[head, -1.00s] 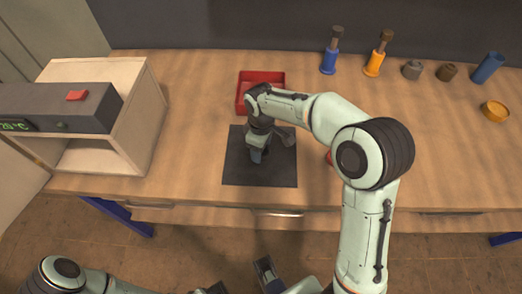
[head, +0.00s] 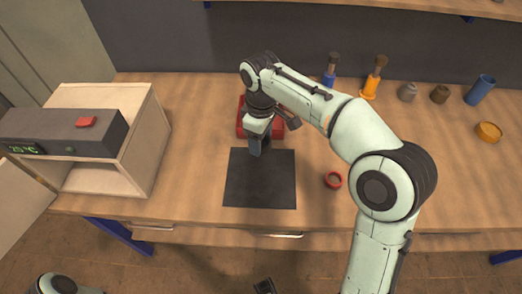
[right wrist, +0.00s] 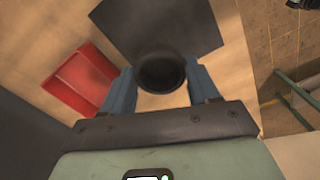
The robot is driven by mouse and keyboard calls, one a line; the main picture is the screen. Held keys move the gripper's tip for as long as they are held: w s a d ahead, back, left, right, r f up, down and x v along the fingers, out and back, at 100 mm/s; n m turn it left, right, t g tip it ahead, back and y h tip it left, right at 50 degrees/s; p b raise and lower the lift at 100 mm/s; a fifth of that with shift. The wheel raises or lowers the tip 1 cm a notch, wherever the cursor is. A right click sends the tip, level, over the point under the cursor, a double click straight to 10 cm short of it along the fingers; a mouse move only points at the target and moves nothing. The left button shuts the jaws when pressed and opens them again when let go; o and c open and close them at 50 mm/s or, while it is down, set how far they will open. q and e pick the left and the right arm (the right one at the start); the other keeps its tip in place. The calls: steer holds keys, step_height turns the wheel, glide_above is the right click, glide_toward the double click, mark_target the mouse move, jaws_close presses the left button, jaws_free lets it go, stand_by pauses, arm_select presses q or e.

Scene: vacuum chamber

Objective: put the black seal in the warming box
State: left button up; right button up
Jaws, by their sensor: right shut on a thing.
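The black seal (right wrist: 162,74) is a dark ring between the two blue fingers of my right gripper (right wrist: 161,88), which is shut on it, in the right wrist view. In the head view my right gripper (head: 256,146) hangs above the back edge of the black mat, in front of the red tray; the seal is hard to make out there. The warming box (head: 150,150) stands at the left of the bench, with a dark control unit, a green display and a red button. Its front is open.
The black mat (head: 260,190) lies bare on the bench, with the red tray (head: 241,128) behind it. Blue and orange tools, small pots and a blue cup (head: 480,89) stand at the back right. Bench between box and mat is clear.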

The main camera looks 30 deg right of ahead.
steer(key=shift+r, duration=2)
steer(key=w+a+f+m+p, duration=0.1)
steer(key=w+f+m, duration=0.1)
steer(key=f, duration=0.2)
steer(key=w+a+f+m+p, duration=0.2)
steer(key=f, duration=0.3)
steer(key=w+a+f+m+p, duration=0.2)
steer(key=f, duration=0.3)
steer(key=shift+w+f+m, duration=0.1)
steer(key=shift+w+m, duration=0.25)
steer(key=shift+m, duration=0.05)
steer(key=shift+a+f, duration=0.15)
steer(key=shift+f, duration=0.3)
arm_select(q)
step_height(320, 180, up, 6)
steer(key=w, duration=0.2)
steer(key=shift+w, duration=0.2)
